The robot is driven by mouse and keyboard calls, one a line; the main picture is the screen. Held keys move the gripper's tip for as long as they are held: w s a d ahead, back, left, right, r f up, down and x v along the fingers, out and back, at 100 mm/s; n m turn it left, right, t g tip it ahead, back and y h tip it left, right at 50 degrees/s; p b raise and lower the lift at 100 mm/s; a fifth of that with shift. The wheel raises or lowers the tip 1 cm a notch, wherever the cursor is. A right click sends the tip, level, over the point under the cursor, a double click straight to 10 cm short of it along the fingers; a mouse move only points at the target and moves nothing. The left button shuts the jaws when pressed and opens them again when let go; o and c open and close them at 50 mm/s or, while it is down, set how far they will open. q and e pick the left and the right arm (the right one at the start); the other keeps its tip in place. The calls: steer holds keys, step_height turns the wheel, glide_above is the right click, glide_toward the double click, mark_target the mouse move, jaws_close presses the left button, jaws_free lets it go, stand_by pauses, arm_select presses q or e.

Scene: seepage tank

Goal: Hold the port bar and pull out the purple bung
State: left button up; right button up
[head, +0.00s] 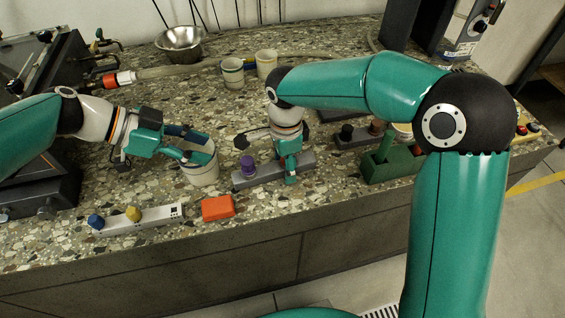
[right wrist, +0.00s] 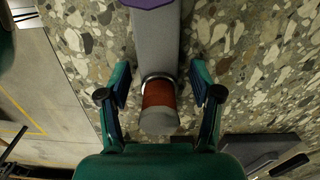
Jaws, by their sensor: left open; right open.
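The grey port bar (head: 268,173) lies near the counter's front edge. The purple bung (head: 247,166) stands upright in its left part and shows at the top edge of the right wrist view (right wrist: 148,3). My right gripper (head: 289,176) is open over the bar's right end. In the right wrist view its fingers (right wrist: 160,85) stand either side of the grey bar (right wrist: 157,45) and a reddish-brown piece (right wrist: 158,93), with gaps. My left gripper (head: 203,155) is open and empty at the rim of a white cup (head: 201,174), left of the bung; I cannot tell whether it touches the cup.
A pale bar (head: 150,219) with blue and yellow bungs and an orange block (head: 218,208) lie in front. A dark bar (head: 350,141) and a green holder (head: 388,166) stand right. Two cups (head: 232,74) and a metal bowl (head: 180,43) are behind.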

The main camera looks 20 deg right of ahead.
jaws_close()
stand_by(1.0)
